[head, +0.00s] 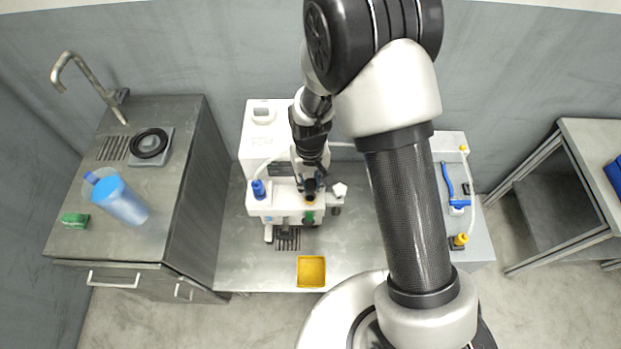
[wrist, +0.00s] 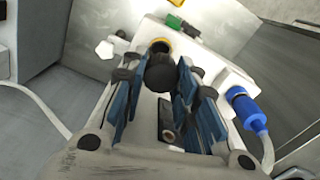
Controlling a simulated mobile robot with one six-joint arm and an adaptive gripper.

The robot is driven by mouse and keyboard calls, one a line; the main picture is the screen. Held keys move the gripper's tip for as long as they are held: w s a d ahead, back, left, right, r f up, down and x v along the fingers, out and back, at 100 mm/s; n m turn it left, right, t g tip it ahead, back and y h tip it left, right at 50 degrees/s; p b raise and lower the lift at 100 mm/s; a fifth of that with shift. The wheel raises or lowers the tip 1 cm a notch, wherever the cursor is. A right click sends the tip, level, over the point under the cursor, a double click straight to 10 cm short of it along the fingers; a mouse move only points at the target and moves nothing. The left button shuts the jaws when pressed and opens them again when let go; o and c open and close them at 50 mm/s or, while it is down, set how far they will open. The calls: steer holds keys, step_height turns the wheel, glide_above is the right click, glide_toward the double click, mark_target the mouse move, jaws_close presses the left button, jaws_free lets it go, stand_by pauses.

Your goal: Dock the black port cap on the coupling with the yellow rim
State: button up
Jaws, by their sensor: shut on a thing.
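My gripper (head: 311,180) is over the white machine in the head view and points down at its front. In the wrist view my gripper (wrist: 160,82) is shut on the black port cap (wrist: 161,74), held between the blue-padded fingers. The cap also shows as a dark piece in the head view (head: 310,187). The coupling with the yellow rim (wrist: 160,42) is just beyond the cap in the wrist view, partly covered by it. Its yellow rim also shows just below the cap in the head view (head: 310,200). I cannot tell whether cap and coupling touch.
The white machine (head: 262,140) has a blue-capped hose fitting (head: 259,188) left of the coupling and a white knob (head: 339,189) to its right. A yellow tray (head: 311,272) lies in front on the metal bench (head: 240,270). A sink counter (head: 185,130) stands at left.

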mark_target(310, 187)
steer(key=shift+w+f+b, duration=0.1)
steer(key=shift+f+b, duration=1)
steer(key=shift+f, duration=0.8)
steer(key=shift+r, duration=0.2)
steer(key=shift+r+p, duration=0.5)
steer(key=shift+p, duration=0.05)
steer(key=shift+r, duration=0.25)
stand_by(0.7)
steer(key=shift+r+p, duration=0.5)
steer(key=shift+r, duration=0.15)
stand_by(0.6)
steer(key=o, duration=0.5)
steer(key=shift+o, duration=0.2)
